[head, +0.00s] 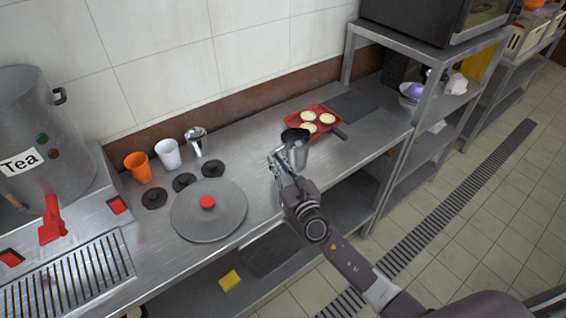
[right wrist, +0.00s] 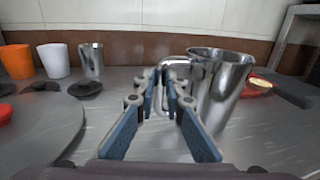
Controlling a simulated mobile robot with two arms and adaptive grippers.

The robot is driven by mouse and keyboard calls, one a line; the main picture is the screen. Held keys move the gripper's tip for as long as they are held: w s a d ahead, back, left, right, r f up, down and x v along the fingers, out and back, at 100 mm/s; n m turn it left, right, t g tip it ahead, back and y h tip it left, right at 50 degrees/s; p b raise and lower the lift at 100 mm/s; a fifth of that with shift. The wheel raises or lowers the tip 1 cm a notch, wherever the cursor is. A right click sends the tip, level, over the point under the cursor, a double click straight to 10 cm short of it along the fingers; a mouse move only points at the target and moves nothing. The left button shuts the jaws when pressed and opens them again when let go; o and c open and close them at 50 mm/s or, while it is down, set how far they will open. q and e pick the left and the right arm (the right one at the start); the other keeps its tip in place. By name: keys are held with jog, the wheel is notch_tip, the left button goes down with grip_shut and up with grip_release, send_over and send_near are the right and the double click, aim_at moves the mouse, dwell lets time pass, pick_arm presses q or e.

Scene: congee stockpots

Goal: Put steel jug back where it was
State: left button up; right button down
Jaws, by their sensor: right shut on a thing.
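The steel jug (head: 297,153) is upright at my right gripper (head: 283,172), over the middle of the metal counter. In the right wrist view the jug (right wrist: 222,92) stands just right of the fingers. My right gripper (right wrist: 168,92) is shut on its looped handle (right wrist: 176,66). Whether the jug's base touches the counter is hard to tell. My left gripper is not in view.
A red tray (head: 313,123) with round pale pieces lies behind the jug. An orange cup (head: 138,167), a white cup (head: 168,154) and a steel cup (head: 196,142) stand along the wall near black discs. A round grey lid (head: 209,222) with a red knob lies left of the gripper.

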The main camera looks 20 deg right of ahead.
jog(key=c, duration=2.4)
grip_release()
jog(key=shift+w+d+f, duration=0.15)
jog(key=shift+d+f, duration=0.15)
jog(key=shift+d, duration=0.05)
jog(key=shift+o, duration=1.4)
jog(key=shift+a+r, duration=0.15)
jog(key=shift+a, duration=0.05)
jog(key=shift+o, duration=0.5)
jog(key=shift+s+a+r, duration=0.1)
jog(key=shift+s+a, duration=0.05)
jog(key=shift+s, duration=0.05)
jog(key=shift+w+d, duration=0.1)
jog(key=shift+d, duration=0.15)
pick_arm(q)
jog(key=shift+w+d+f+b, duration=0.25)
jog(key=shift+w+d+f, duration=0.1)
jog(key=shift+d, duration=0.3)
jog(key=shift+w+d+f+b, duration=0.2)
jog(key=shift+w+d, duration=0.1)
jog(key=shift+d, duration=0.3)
pick_arm(e)
jog(key=s+d, duration=0.1)
jog(key=s, duration=1.1)
jog(key=shift+d, duration=0.25)
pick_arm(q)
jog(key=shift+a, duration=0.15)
